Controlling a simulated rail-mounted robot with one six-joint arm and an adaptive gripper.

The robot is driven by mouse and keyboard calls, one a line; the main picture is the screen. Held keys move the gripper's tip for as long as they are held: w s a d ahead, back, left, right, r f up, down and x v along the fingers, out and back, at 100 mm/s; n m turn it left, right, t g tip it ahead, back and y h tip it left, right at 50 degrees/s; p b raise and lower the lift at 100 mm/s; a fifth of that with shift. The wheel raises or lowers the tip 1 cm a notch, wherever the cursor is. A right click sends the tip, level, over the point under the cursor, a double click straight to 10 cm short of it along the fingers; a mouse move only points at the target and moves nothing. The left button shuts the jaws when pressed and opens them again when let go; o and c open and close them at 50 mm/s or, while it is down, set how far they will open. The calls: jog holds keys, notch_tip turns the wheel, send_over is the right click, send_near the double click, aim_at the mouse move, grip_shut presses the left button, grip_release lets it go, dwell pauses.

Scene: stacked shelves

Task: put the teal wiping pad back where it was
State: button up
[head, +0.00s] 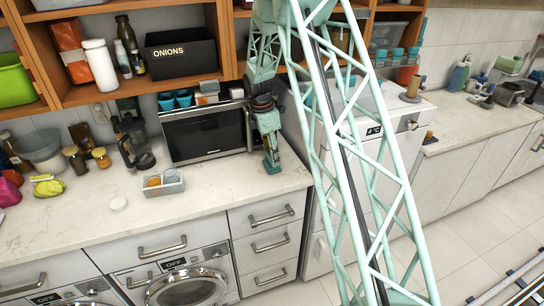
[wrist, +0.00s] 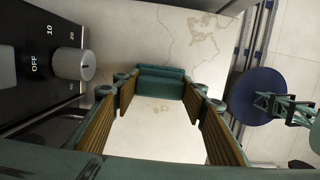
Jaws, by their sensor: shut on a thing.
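The teal wiping pad (wrist: 160,86) shows in the wrist view as a small teal block between the far ends of my fingers. My gripper (wrist: 160,98) is shut on it, with a brown-lined finger on each side. In the head view my gripper (head: 271,160) hangs in front of the right end of the microwave, over the right end of the counter. The pad is hard to tell apart from my teal gripper there. In the wrist view pale marbled counter (wrist: 190,35) shows beyond the pad.
The microwave (head: 205,137) stands close by, its knob (wrist: 74,65) at left in the wrist view. Shelves (head: 200,89) hang above. The front counter (head: 225,182) is mostly clear.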

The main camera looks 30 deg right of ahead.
aim_at(268, 163)
jog(key=shift+f, duration=0.2)
jog(key=o, duration=0.9)
jog(key=shift+r, duration=0.2)
jog(key=shift+w+a+r, duration=0.1)
jog(key=shift+a+r, duration=0.2)
jog(key=shift+r, duration=1.7)
jog(key=shift+a+r, duration=0.3)
jog(key=shift+r, duration=1.65)
jog(key=shift+w+a+r, duration=0.1)
jog(key=shift+a+r, duration=0.2)
jog(key=shift+r, duration=1.7)
jog(key=shift+s, duration=0.1)
